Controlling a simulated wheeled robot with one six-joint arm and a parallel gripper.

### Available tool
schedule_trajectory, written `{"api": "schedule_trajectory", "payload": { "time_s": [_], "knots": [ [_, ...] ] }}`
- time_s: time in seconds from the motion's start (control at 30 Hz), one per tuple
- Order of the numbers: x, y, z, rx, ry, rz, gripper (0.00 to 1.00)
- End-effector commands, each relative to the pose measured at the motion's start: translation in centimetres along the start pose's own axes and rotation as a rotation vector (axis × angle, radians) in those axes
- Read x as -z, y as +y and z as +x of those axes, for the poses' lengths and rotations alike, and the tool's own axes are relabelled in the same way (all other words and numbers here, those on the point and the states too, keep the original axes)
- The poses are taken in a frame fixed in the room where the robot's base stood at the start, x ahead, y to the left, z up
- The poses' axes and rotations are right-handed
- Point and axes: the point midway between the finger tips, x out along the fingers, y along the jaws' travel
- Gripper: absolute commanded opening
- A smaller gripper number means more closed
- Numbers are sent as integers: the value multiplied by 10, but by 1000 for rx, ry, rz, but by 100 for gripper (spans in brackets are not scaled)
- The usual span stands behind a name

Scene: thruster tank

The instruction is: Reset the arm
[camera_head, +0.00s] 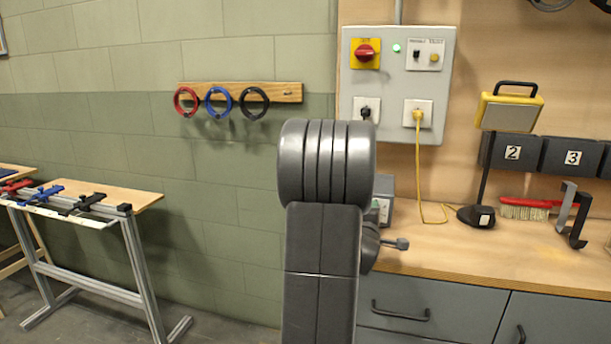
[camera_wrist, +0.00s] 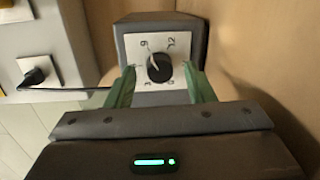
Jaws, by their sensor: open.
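My arm (camera_head: 322,230) stands upright in the middle of the head view, its dark grey links covering part of the bench and wall behind. My gripper (camera_wrist: 160,70) shows in the wrist view with its two green fingers apart and nothing held between them. Beyond the fingers is a grey box with a white dial plate and a black knob (camera_wrist: 159,68). The knob appears between the fingertips; whether they touch it I cannot tell.
A wooden-topped bench (camera_head: 450,250) with grey drawers is at the right. On it stand a yellow lamp (camera_head: 510,108), a red brush (camera_head: 525,208) and a dark bracket (camera_head: 572,213). A control panel (camera_head: 397,80) is above. A clamp stand (camera_head: 95,200) is at the left; floor between is clear.

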Motion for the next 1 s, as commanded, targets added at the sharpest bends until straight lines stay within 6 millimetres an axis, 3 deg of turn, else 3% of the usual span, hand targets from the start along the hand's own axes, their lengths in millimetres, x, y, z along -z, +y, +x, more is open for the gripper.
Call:
{"api": "schedule_trajectory", "payload": {
  "time_s": [0.9, 1.0],
  "knots": [
    [2, -1, -1, -53, -59, -790, 48],
    [3, -3, -22, -54, -58, -781, 48]
  ]
}}
